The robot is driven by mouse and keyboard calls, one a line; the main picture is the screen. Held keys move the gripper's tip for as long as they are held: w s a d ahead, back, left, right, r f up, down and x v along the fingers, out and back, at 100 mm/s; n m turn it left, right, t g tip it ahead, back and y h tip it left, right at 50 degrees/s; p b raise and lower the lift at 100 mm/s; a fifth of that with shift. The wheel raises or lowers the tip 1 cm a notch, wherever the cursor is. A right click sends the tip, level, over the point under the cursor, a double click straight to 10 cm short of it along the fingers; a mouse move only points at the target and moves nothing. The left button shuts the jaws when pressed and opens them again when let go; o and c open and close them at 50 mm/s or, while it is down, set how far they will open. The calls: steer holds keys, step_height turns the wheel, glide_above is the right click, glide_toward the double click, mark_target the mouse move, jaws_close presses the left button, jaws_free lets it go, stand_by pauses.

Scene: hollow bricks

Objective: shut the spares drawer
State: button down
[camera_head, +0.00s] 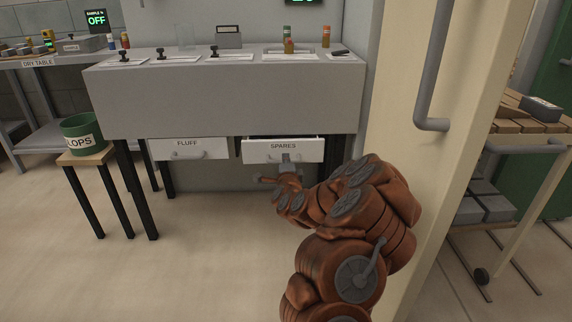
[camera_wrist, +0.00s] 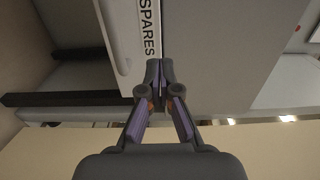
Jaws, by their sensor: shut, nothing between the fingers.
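The spares drawer (camera_head: 262,155) is the right one of two white drawers under the grey bench, labelled SPARES. It stands a little way out, with a dark gap along its top edge. My gripper (camera_head: 287,160) is in front of its face, just below the label, and hides the middle, where a handle would be. In the wrist view the drawer front (camera_wrist: 124,38) is a pale strip with the sideways label. My gripper (camera_wrist: 159,64) shows there with its fingertips together and empty, over the drawer's edge by the label. I cannot tell whether they touch it.
The fluff drawer (camera_head: 187,148) is to the left. Trays and bottles stand on the grey bench (camera_head: 220,95). A green slops bucket (camera_head: 82,134) sits on a stool at left. A cream panel with a grey handle (camera_head: 432,75) stands close at right. The floor at left is clear.

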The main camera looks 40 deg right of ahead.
mark_target(284, 141)
steer(key=shift+b+x, duration=1.3)
steer(key=shift+x, duration=2.95)
steer(key=shift+b+x, duration=0.35)
steer(key=shift+x, duration=0.7)
steer(key=shift+b+x, duration=1.05)
steer(key=shift+x, duration=0.05)
steer(key=shift+w+d, duration=0.1)
steer(key=shift+w, duration=0.05)
